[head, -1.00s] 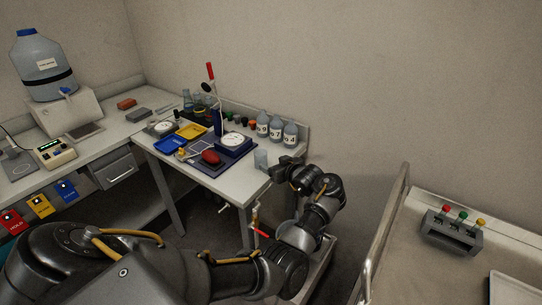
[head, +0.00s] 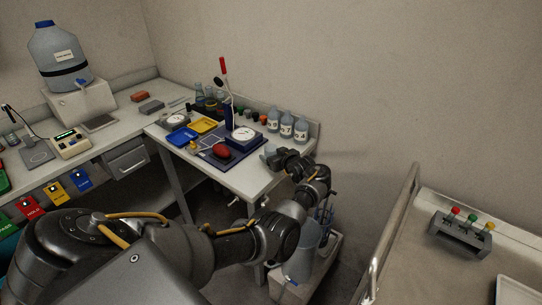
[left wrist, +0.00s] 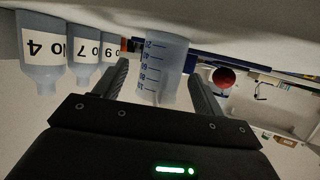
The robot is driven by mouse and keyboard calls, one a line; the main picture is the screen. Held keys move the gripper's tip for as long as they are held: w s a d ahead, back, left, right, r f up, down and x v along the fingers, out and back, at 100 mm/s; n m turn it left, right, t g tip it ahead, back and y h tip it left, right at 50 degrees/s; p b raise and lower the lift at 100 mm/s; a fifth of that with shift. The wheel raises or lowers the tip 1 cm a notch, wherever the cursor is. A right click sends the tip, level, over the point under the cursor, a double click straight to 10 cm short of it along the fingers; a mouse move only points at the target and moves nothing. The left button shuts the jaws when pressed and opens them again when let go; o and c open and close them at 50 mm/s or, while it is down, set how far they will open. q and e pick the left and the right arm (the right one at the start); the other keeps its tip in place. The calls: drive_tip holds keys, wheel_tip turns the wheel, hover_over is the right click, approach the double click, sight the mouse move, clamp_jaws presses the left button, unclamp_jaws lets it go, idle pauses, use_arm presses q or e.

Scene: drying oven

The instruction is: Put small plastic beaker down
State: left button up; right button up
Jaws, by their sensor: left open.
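The small plastic beaker (left wrist: 163,70) is clear with blue graduation marks. In the left wrist view, which shows the scene upside down, it stands between the two fingers of my left gripper (left wrist: 158,78), its base appearing to rest on the bench. The fingers are apart, with a visible gap on the left side of the beaker. My right gripper is not in view.
Labelled bottles (head: 287,127) stand behind the gripper by the wall. A grey container (head: 301,262) stands below the bench end. A trolley (head: 430,265) is at right.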

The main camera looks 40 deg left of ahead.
sight(268, 146)
use_arm(q)
drive_tip(key=x, duration=0.2)
drive_tip(key=shift+a+f, duration=0.15)
drive_tip(key=shift+a, duration=0.05)
drive_tip(key=shift+d, duration=0.1)
drive_tip(key=c, duration=1.1)
drive_tip(key=shift+r, duration=0.45)
wheel_tip(268, 146, up, 2)
drive_tip(key=shift+r+b, duration=0.1)
drive_tip(key=shift+b, duration=0.35)
drive_tip(key=s+d+r, duration=0.4)
drive_tip(key=d+r, duration=0.1)
drive_tip(key=s+d+r, duration=0.5)
drive_tip(key=shift+s+d, duration=0.1)
drive_tip(key=shift+s, duration=0.2)
